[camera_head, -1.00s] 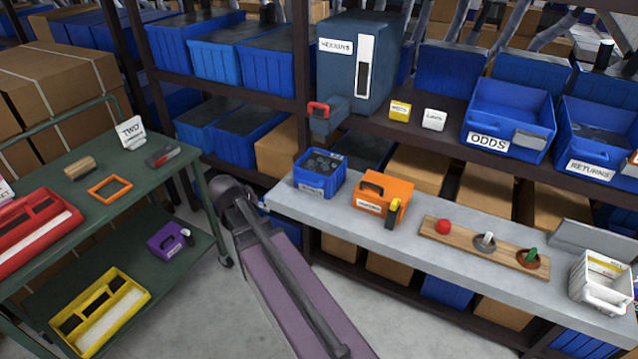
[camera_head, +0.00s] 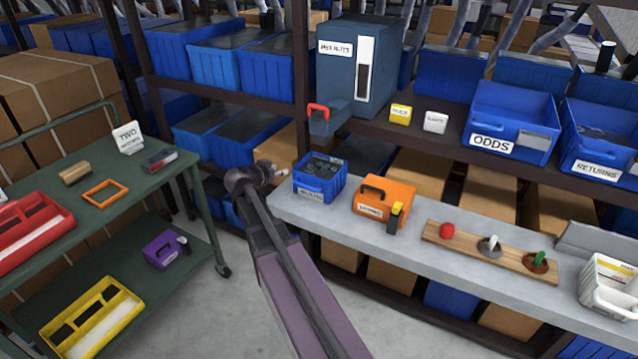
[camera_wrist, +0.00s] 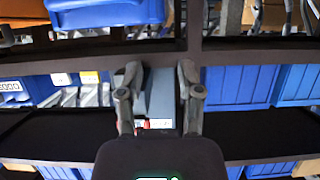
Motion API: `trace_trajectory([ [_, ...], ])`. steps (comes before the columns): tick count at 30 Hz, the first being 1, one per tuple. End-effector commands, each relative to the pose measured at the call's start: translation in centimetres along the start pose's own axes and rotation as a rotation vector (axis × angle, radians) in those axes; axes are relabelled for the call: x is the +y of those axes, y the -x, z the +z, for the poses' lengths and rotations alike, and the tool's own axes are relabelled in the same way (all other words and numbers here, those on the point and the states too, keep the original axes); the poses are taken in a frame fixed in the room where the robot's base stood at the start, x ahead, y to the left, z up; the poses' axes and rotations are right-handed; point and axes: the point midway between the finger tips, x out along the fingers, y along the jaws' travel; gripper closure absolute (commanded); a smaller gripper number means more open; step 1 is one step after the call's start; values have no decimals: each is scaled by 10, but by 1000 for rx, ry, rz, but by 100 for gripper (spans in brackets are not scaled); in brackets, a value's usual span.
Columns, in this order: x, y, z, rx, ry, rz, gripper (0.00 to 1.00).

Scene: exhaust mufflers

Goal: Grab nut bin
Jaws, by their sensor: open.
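A small blue bin (camera_head: 320,176) with dark contents and a white front label stands at the left end of the grey bench. The label is too small to read surely. My gripper (camera_head: 279,172) is just left of this bin, apart from it, and looks empty. In the wrist view my gripper (camera_wrist: 157,85) is open, its two fingers spread. A blue-grey dispenser (camera_head: 352,75) with a label that seems to read HEX NUTS and a red-handled tray (camera_head: 328,118) stands on the shelf behind. Between the fingers in the wrist view is a blue-grey shape, probably this dispenser (camera_wrist: 160,95).
An orange box (camera_head: 385,203) stands right of the blue bin on the bench (camera_head: 420,262). A wooden board (camera_head: 490,252) with coloured pieces and a white bin (camera_head: 610,285) are farther right. A green cart (camera_head: 110,190) stands left. Shelf uprights stand close behind my arm.

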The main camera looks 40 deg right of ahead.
Motion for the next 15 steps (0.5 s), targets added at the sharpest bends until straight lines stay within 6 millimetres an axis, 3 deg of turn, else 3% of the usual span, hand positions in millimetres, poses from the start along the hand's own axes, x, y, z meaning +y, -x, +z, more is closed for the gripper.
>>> trace_trajectory([
  [8, -1, -19, 2, -1, 0, 2, 53],
  [15, -2, -55, 3, -2, 0, 1, 53],
])
